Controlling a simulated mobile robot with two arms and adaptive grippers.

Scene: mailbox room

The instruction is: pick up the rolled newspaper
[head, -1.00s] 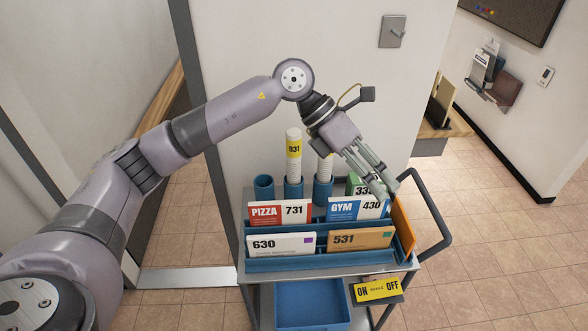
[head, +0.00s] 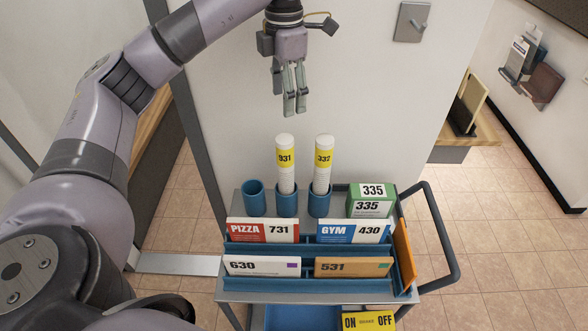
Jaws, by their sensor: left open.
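Two rolled newspapers, white with yellow number bands, stand upright in blue cups at the back of the cart in the head view. The one marked 931 (head: 285,172) is on the left and the one marked 332 (head: 324,172) is on the right. I cannot tell which of them the task means. My left gripper (head: 295,112) is open and empty, fingers pointing down, above the tops of the rolls and apart from them. Its fingers look close together from this side. My right gripper is not in view.
The cart (head: 232,295) holds an empty blue cup (head: 254,200), green-and-white boxes (head: 372,196) and several envelopes in a blue rack (head: 310,285). A wall (head: 370,110) stands behind it. The cart's handle (head: 447,235) sticks out at right. Tiled floor is clear on the right.

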